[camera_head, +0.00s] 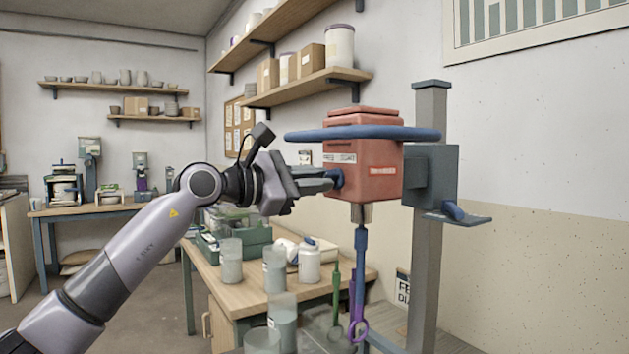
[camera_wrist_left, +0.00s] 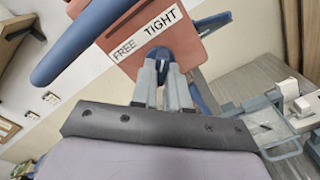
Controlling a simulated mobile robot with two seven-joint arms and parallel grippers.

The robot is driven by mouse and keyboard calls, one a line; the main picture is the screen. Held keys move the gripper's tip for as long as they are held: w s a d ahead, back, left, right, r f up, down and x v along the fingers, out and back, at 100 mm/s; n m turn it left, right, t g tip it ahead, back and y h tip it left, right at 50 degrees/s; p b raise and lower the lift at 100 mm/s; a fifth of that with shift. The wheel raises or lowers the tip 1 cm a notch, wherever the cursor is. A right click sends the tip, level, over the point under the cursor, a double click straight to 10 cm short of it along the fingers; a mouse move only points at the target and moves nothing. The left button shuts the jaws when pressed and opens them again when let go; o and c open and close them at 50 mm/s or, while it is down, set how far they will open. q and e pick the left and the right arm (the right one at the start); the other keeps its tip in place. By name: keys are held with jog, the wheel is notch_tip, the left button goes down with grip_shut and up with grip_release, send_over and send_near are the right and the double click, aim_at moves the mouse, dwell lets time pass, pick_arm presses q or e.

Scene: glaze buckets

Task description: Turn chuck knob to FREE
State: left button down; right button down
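The red mixer head (camera_head: 362,165) is mounted on a grey post. Its blue chuck knob (camera_head: 338,178) sticks out from the left face. In the left wrist view the knob (camera_wrist_left: 160,54) lies beneath the FREE label (camera_wrist_left: 124,49) and the TIGHT label (camera_wrist_left: 163,21). My left gripper (camera_head: 326,180) reaches the knob from the left. In the wrist view its two fingers (camera_wrist_left: 162,80) stand either side of the knob and appear closed on it. The fingers partly hide the knob, so I cannot tell which label it points to. My right gripper is not in view.
A blue bar (camera_head: 300,135) runs around the mixer head. A blue shaft (camera_head: 360,260) hangs below the chuck. A wooden table (camera_head: 235,290) holds jars, a white bottle (camera_head: 309,262) and a green crate (camera_head: 215,247). The grey post (camera_head: 427,270) stands right of the head.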

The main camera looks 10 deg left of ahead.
pick_arm(q)
jog(key=shift+n, duration=0.4)
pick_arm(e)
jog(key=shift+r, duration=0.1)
pick_arm(q)
jog(key=n+p, duration=0.7)
jog(key=n, duration=1)
jog(key=shift+r, duration=0.1)
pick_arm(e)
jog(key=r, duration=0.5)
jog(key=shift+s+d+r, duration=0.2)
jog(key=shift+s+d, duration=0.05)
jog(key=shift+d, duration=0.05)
pick_arm(q)
jog(key=c, duration=1.1)
grip_release()
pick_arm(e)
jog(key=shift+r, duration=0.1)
